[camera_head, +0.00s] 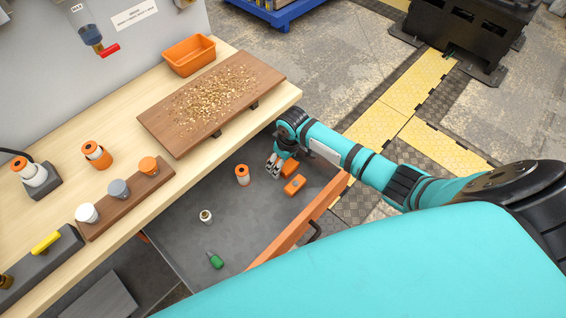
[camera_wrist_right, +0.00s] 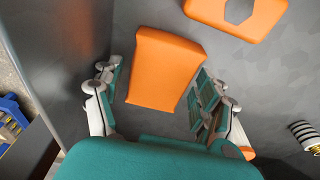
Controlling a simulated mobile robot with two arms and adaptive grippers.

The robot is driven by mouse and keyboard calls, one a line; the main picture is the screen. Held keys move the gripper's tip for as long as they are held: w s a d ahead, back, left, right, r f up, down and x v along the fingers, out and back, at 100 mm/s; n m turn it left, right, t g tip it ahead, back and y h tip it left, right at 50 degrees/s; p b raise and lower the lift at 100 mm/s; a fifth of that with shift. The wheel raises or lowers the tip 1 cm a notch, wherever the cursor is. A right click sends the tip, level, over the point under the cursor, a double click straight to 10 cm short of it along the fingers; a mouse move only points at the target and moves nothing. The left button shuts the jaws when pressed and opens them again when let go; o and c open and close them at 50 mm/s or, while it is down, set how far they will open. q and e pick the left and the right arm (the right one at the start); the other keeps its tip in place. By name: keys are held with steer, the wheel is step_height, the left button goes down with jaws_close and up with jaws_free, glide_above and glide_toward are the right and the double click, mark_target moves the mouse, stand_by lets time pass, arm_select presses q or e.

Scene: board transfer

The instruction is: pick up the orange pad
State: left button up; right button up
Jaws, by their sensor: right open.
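A plain orange pad (camera_wrist_right: 165,68) lies in the open grey drawer. In the head view the pad (camera_head: 289,168) is partly hidden by my right gripper (camera_head: 274,166). In the right wrist view my right gripper (camera_wrist_right: 157,88) is open, with one finger on each side of the pad. The pad sits slightly turned between the fingers, with gaps visible on both sides. Whether the fingertips are level with the pad is hard to tell. My left gripper is not in view.
A second orange piece with a dark patch (camera_head: 295,184) lies close to the pad. The drawer (camera_head: 190,240) also holds an orange-and-white spool (camera_head: 242,175), a small white-and-black cylinder (camera_head: 206,216) and a green item (camera_head: 215,260). The wooden bench (camera_head: 215,140) overhangs the drawer's left side.

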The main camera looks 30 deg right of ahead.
steer(key=c, duration=0.8)
steer(key=shift+c, duration=0.3)
steer(key=shift+r, duration=0.15)
step_height(320, 180, up, 10)
